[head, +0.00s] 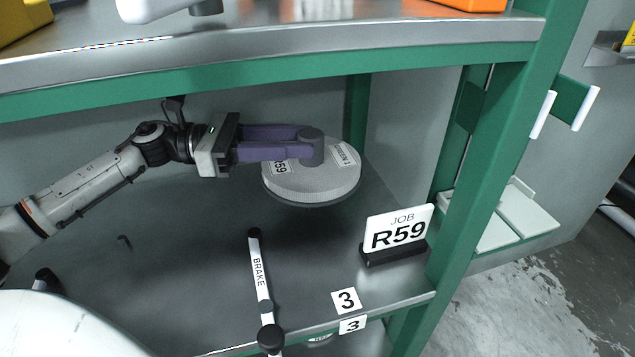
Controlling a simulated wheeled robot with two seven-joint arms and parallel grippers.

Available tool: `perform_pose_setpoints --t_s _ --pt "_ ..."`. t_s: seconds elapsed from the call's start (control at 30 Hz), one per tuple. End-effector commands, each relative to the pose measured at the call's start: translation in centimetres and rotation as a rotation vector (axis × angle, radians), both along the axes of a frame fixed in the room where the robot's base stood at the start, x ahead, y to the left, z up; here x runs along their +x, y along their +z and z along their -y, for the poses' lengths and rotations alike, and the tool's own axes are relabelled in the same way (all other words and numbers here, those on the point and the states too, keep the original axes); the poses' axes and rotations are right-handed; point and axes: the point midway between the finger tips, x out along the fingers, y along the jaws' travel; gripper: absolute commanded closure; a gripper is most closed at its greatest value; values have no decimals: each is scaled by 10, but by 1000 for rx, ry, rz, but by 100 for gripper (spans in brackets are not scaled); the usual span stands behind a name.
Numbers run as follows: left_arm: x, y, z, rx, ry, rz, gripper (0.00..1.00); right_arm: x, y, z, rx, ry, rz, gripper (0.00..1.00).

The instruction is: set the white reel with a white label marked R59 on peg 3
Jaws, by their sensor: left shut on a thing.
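The white reel (325,182) lies nearly flat, with a grey hub on top. A white label (280,167) on its upper face is partly covered by my gripper and shows "59". A second label with small print sits to its right. My left gripper (310,148), with purple fingers, is shut on the reel's hub. I cannot tell whether the reel's underside touches anything. The number 3 plates (346,300) mark the front of the lower shelf (190,290). Peg 3 itself does not show; the reel may hide it. My right gripper is not in view.
A black-and-white BRAKE lever (260,275) stands in front of the reel. A JOB R59 card (398,230) in a black holder stands to the right. The green upper shelf edge (270,75) runs above my arm, and a green post (480,180) stands at right.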

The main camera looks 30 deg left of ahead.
Motion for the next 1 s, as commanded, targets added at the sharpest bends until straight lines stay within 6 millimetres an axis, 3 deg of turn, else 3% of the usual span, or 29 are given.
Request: perform_pose_setpoints --t_s 0.2,0.6,0.97,1.0 --pt "0 -37 0 -4 1 -1 100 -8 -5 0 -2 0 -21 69" --pt "0 -80 0 -4 2 0 100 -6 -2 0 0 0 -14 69" --pt "0 -87 0 -2 0 2 100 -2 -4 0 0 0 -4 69" --pt "0 -87 0 0 1 0 64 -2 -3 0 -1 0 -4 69"
